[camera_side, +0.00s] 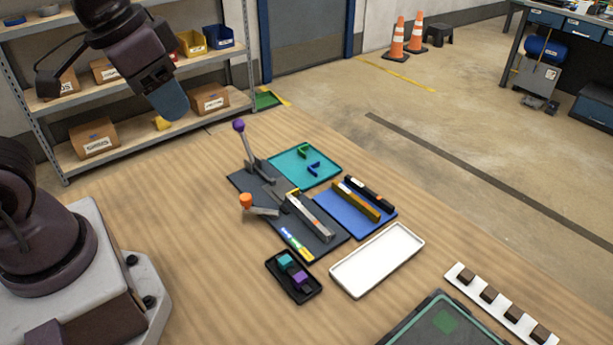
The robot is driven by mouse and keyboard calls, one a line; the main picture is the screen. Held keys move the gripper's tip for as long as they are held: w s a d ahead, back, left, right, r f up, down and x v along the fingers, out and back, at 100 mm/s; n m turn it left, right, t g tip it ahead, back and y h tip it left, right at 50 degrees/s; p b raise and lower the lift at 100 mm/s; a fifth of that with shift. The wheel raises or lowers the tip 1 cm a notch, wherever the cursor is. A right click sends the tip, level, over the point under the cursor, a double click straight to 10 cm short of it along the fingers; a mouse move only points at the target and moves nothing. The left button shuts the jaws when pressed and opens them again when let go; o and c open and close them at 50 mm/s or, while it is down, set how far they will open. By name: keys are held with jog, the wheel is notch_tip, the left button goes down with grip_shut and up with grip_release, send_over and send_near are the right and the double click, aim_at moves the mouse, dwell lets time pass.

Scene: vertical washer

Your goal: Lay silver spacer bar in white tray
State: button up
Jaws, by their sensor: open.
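A silver bar (309,217) lies in the dark fixture plate (327,245), along its right side. The fixture has an upright lever with a purple knob (238,125) and a low, tilted lever with an orange knob (246,200). The white tray (378,260) lies empty on the table, to the right of and nearer than the fixture. My gripper (171,103) is open, high at the upper left, well apart from the bar and the tray. Only a blue fingertip shows clearly; nothing is seen held.
A blue tray (350,228) holds a yellow-brown bar (356,202) and a black bar (370,194). A teal tray (290,173) holds small green and blue parts. A small black tray (298,295) holds teal and purple blocks. A white strip (502,305) with dark blocks lies at right.

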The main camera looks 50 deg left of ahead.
jog(key=w+d+f+n+g, duration=0.2)
jog(key=w+f+n+g, duration=0.15)
jog(key=w+f, duration=0.45)
jog(key=n, duration=1.5)
send_near(307, 213)
jog(key=shift+m, duration=0.25)
notch_tip(307, 213, down, 9)
jog(key=shift+w+d+f, duration=0.1)
jog(key=shift+w+f, duration=0.05)
jog(key=shift+c, duration=0.2)
grip_shut()
jog(key=shift+r, duration=2.55)
